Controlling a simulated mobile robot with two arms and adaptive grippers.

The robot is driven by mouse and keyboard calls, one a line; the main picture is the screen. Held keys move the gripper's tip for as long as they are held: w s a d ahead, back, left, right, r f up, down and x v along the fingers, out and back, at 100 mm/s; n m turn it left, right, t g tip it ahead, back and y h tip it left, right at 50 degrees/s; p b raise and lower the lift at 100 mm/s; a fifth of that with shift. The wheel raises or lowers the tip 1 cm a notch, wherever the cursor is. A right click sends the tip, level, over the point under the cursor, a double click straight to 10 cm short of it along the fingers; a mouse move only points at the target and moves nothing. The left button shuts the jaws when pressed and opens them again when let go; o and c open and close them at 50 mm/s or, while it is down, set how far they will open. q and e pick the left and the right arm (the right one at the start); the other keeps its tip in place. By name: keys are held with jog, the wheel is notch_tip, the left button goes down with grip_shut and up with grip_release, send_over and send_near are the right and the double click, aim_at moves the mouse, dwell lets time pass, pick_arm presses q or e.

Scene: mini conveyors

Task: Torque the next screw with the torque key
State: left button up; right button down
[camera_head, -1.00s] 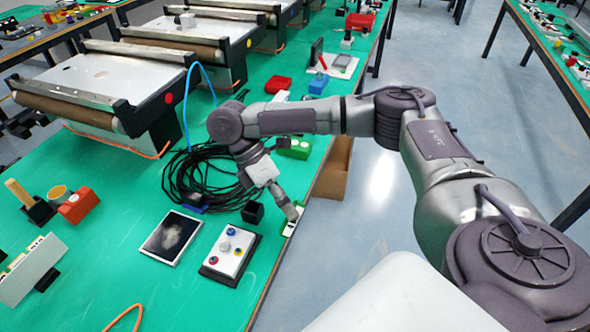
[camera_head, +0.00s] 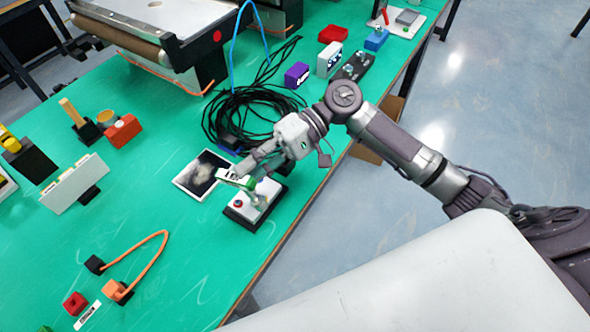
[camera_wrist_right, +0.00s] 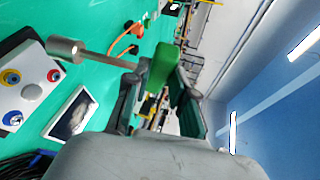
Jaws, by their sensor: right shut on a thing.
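The torque key (camera_wrist_right: 162,66) has a green handle and a metal shaft with a wide round head. My right gripper (camera_head: 246,181) is shut on the handle; the shaft sticks out to the left in the right wrist view. In the head view, the gripper and key are over a white panel on a dark base (camera_head: 262,203), partly hiding it. The same panel (camera_wrist_right: 30,105) shows in the wrist view with yellow, red and blue ringed round spots and a pale middle knob. The key's head appears apart from these spots. My left gripper is out of view.
A dark photo plate (camera_head: 190,184) lies beside the panel. A coil of black cable (camera_head: 225,112) lies behind it. A white upright rack (camera_head: 75,184) and an orange cable (camera_head: 150,246) are to the left. The table edge runs close on the right.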

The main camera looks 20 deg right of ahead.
jog(key=w+d+m+t+y, duration=0.1)
jog(key=w+d+m+t, duration=0.4)
jog(key=w+t, duration=0.3)
jog(key=m+t+p, duration=0.1)
jog(key=t, duration=0.2)
jog(key=shift+w+d+r, duration=0.2)
jog(key=shift+r, duration=0.1)
jog(key=shift+d, duration=0.1)
